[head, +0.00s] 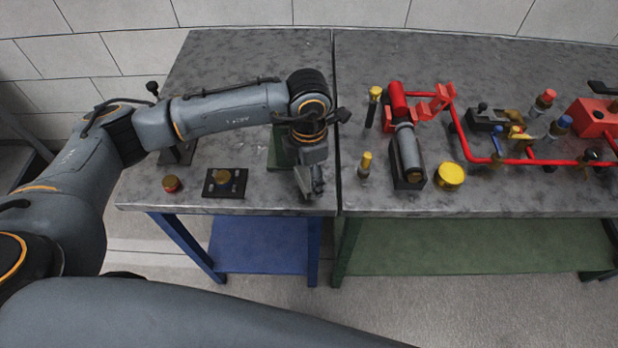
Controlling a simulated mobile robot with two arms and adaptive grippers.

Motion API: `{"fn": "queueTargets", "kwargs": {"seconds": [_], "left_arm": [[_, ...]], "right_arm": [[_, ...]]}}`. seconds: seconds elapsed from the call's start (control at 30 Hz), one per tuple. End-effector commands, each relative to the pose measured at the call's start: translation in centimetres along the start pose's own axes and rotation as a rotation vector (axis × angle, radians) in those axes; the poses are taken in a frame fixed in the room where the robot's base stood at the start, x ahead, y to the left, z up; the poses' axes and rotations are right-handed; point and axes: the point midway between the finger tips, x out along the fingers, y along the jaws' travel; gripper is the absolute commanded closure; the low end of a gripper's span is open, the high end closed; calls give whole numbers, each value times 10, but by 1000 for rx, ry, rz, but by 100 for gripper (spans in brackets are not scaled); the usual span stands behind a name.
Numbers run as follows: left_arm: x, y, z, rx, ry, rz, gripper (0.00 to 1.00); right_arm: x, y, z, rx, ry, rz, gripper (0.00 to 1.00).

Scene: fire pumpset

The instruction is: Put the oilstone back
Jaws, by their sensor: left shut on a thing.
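My left gripper (312,188) points down over the front right part of the left table. It is shut on a small grey piece, which I take to be the oilstone (302,181); the fingers hide much of it, and its exact outline is hard to tell. A dark green block or holder (280,150) stands on the table just behind and left of the gripper, partly covered by my arm. Whether the held piece touches the tabletop cannot be told. My right gripper is not in view.
On the left table (255,60) are a red-and-brass round part (171,184) and a black plate with a brass knob (223,180). The right table holds red piping (463,130), a grey cylinder (408,150) and a yellow cap (450,176). The left table's back is clear.

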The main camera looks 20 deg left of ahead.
Motion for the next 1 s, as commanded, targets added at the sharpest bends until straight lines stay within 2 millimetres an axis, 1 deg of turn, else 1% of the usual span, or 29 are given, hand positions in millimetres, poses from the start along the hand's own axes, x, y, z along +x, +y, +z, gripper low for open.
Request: {"fn": "queueTargets", "kwargs": {"seconds": [0.1, 0.2, 0.43, 0.57, 0.6, 0.63, 0.67, 1.0], "left_arm": [[17, 0, 0, -2, 4, -3, 64], [29, 1, 0, -1, 2, -1, 64], [31, 1, 0, -1, -1, 0, 64], [35, 1, 0, -1, 0, 0, 64], [35, 1, 0, -1, 0, 0, 28], [34, 1, 0, -1, 0, 0, 22], [34, 1, 0, -1, 0, 0, 20], [32, 1, 0, -2, 0, 0, 20]], "right_arm": [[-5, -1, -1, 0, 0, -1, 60], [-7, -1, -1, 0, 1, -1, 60], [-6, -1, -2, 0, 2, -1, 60], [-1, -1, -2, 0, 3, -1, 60], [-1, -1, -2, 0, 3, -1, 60], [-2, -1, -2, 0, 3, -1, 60], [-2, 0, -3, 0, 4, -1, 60], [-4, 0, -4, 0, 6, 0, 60]]}}
